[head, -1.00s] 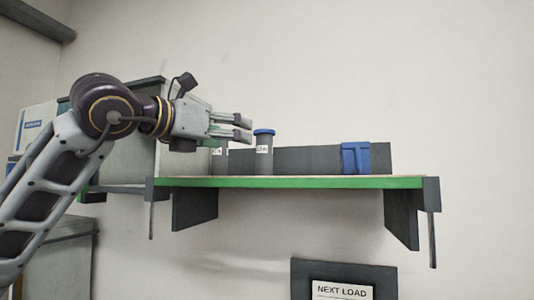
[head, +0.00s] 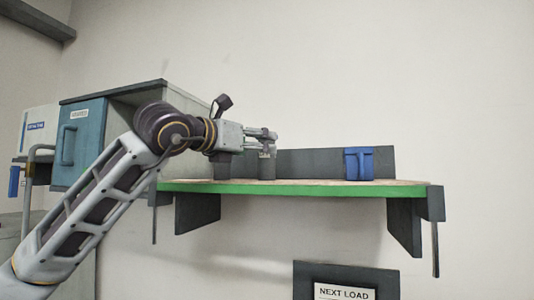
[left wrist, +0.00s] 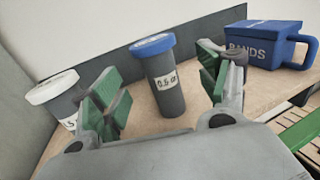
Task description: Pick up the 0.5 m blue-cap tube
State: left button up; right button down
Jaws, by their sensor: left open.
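The blue-cap tube (left wrist: 166,85) stands upright on the shelf, grey with a white label that seems to read 0.5 m. My left gripper (left wrist: 160,82) is open, with one green-padded finger on each side of the tube in the left wrist view; I cannot see contact. In the head view my left gripper (head: 268,142) covers the cap, and only the lower part of the tube (head: 266,170) shows below it. A white-cap tube (left wrist: 56,100) stands to the left, outside the fingers. My right gripper is not in view.
A blue bin marked BANDS (left wrist: 262,45) stands on the shelf to the right, also in the head view (head: 358,164). The shelf (head: 310,187) has a green front edge and a dark back board (head: 312,162). A teal-door cabinet (head: 78,145) is at left.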

pick_arm(q)
jog(key=shift+w+d, duration=0.15)
jog(key=shift+w, duration=0.1)
jog(key=shift+w+d, duration=0.2)
jog(key=shift+w, duration=0.1)
jog(key=shift+w+d+r+p, duration=0.1)
jog(key=shift+w+d+p, duration=0.2)
jog(key=shift+w+p, duration=0.3)
jog(key=shift+p+x, duration=0.4)
jog(key=shift+x, duration=0.4)
jog(key=shift+w+d, duration=0.45)
jog(key=shift+w, duration=0.15)
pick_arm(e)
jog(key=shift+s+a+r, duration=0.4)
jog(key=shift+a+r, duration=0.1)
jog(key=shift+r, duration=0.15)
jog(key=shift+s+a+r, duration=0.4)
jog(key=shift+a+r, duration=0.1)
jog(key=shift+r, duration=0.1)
pick_arm(q)
jog(key=shift+c, duration=0.2)
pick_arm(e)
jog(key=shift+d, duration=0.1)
